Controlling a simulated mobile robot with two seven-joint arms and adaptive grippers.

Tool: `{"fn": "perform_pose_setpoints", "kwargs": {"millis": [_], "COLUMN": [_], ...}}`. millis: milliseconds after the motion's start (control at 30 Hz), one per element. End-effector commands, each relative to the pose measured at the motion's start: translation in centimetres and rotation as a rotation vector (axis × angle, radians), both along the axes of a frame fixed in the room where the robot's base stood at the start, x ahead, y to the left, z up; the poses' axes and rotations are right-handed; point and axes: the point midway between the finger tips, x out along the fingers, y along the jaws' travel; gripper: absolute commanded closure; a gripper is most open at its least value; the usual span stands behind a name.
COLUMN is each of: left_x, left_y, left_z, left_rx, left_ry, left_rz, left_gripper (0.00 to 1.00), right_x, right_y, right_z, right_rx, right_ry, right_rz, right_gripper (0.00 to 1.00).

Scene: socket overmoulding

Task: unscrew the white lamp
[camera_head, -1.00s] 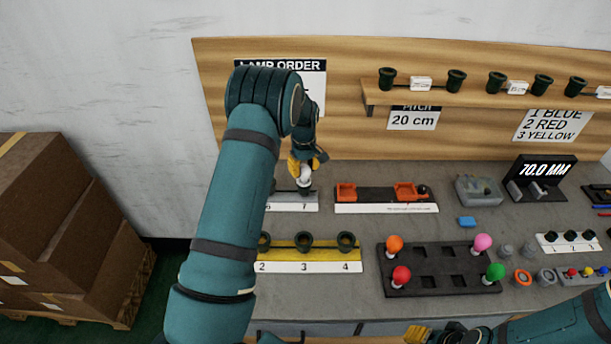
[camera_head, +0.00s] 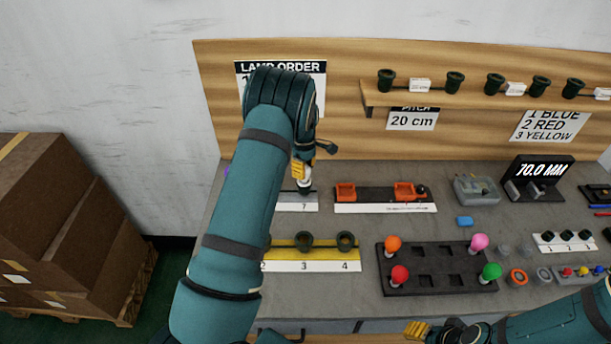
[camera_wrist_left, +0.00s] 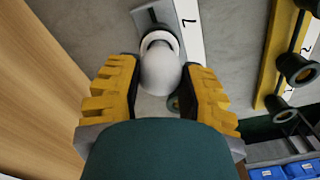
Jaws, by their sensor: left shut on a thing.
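The white lamp (camera_wrist_left: 160,70) is between the yellow fingers of my left gripper (camera_wrist_left: 163,85) in the left wrist view. The gripper is shut on it. In the head view my left gripper (camera_head: 303,170) points down over the rail marked 7 (camera_head: 299,207), with the lamp (camera_head: 305,184) just under its fingers, above a dark socket (camera_head: 304,191). Whether the lamp's thread is still in the socket is hidden. My right gripper (camera_head: 420,331) is at the bottom edge of the head view, and its opening is unclear.
A yellow rail (camera_head: 290,254) with dark sockets lies in front. A black tray (camera_head: 437,283) with orange, red, pink and green lamps is to the right. An orange-fitted fixture (camera_head: 380,208) stands right of the lamp. Stacked boxes (camera_head: 60,240) stand at the far left.

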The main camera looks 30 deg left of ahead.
Motion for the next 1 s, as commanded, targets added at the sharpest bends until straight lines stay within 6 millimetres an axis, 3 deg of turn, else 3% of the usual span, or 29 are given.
{"fn": "perform_pose_setpoints", "kwargs": {"millis": [233, 533, 800, 833, 867, 900, 1000], "left_x": [0.0, 0.0, 0.0, 0.0, 0.0, 0.0, 0.0], "left_y": [0.0, 0.0, 0.0, 0.0, 0.0, 0.0, 0.0], "left_z": [0.0, 0.2, 0.0, 0.0, 0.0, 0.0, 0.0], "left_rx": [0.000, 0.001, 0.000, 0.000, 0.000, 0.000, 0.000], "left_ry": [0.001, 0.001, 0.000, 0.000, 0.000, 0.000, 0.000], "left_rz": [0.035, 0.370, 0.398, 0.397, 0.397, 0.397, 0.396], "left_gripper": [0.86, 0.87, 0.87, 0.47, 0.37, 0.30, 0.30], "right_x": [0.0, 0.0, 0.0, 0.0, 0.0, 0.0, 0.0], "right_y": [0.0, 0.0, 0.0, 0.0, 0.0, 0.0, 0.0], "right_z": [0.2, 1.4, 1.4, 1.4, 1.4, 1.4, 1.4], "right_rx": [0.000, 0.000, 0.000, 0.000, 0.000, 0.000, 0.000], "right_ry": [0.000, 0.000, 0.000, 0.000, 0.000, 0.000, 0.000], "right_rz": [0.000, 0.000, 0.000, 0.000, 0.000, 0.000, 0.000], "right_gripper": [0.53, 0.53, 0.53, 0.53, 0.53, 0.53, 0.53]}}
